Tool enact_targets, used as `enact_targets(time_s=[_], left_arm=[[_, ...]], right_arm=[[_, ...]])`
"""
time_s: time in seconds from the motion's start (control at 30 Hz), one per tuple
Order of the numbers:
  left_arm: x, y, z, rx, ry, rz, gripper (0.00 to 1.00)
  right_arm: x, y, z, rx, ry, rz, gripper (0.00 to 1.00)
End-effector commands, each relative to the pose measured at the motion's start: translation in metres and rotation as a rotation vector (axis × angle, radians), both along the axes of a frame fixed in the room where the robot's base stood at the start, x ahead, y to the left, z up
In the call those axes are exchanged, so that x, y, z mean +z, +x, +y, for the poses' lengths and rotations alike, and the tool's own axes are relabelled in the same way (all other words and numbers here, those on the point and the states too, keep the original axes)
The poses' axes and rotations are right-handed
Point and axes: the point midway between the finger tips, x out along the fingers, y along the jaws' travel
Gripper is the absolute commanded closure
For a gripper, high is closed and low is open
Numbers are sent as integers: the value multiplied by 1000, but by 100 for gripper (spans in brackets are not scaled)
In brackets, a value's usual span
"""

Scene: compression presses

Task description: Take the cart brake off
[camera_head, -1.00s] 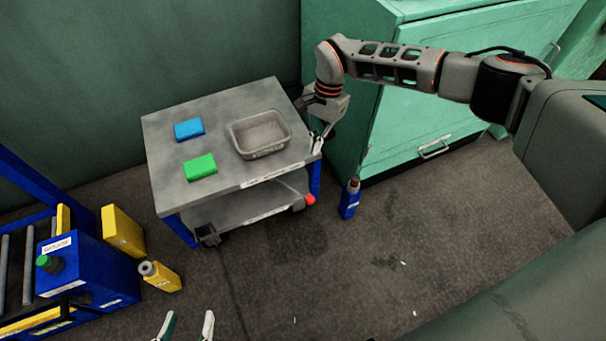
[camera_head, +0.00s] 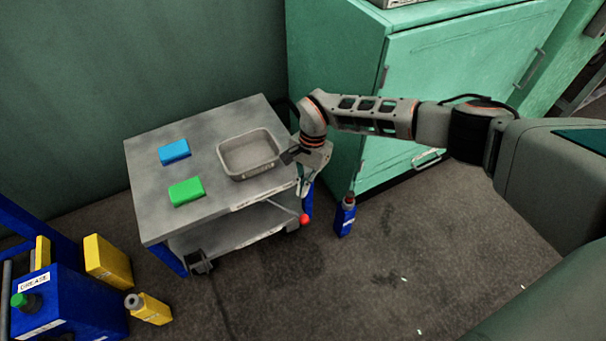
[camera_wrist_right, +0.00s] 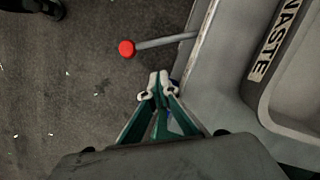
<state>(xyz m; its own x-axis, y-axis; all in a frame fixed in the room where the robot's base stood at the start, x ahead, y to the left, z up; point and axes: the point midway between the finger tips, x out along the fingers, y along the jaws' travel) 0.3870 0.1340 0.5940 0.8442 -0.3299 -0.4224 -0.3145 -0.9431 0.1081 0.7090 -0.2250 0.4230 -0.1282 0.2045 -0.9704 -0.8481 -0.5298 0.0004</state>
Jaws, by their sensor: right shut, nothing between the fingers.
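The cart (camera_head: 222,115) has a grey top and blue legs and stands by the green cabinet. Its brake lever ends in a red knob (camera_head: 305,219) low at the cart's right front corner. In the right wrist view the red knob (camera_wrist_right: 126,48) sits on a grey rod that comes out from the cart's edge. My right gripper (camera_head: 302,192) points down beside the cart's right edge, above the knob. In the wrist view the gripper (camera_wrist_right: 158,84) is shut and empty, its tips apart from the knob and rod. My left gripper is out of view.
A grey bin (camera_head: 249,154), a blue block (camera_head: 174,152) and a green block (camera_head: 186,191) rest on the cart. A blue bottle (camera_head: 345,217) stands on the floor right of the knob. Yellow containers (camera_head: 108,261) stand left. Floor in front is clear.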

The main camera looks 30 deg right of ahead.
Motion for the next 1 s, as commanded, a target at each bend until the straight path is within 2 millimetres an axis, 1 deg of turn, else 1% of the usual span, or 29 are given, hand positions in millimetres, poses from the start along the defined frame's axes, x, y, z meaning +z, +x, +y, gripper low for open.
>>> enact_targets(time_s=[0.03, 0.13, 0.3, 0.73, 0.9, 1.0], left_arm=[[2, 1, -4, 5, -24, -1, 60], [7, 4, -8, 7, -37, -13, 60], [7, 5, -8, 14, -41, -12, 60], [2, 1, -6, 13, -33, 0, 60], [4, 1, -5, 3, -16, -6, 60], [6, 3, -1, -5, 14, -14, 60]], right_arm=[[-9, -6, 6, 3, 1, 7, 100], [-8, -11, 19, 2, 2, 1, 100], [-13, -18, 30, 0, 1, -1, 100], [-14, -20, 33, 0, 0, -1, 100], [-12, -20, 34, -17, 0, -4, 100], [-11, -22, 36, -43, 0, -4, 100]])
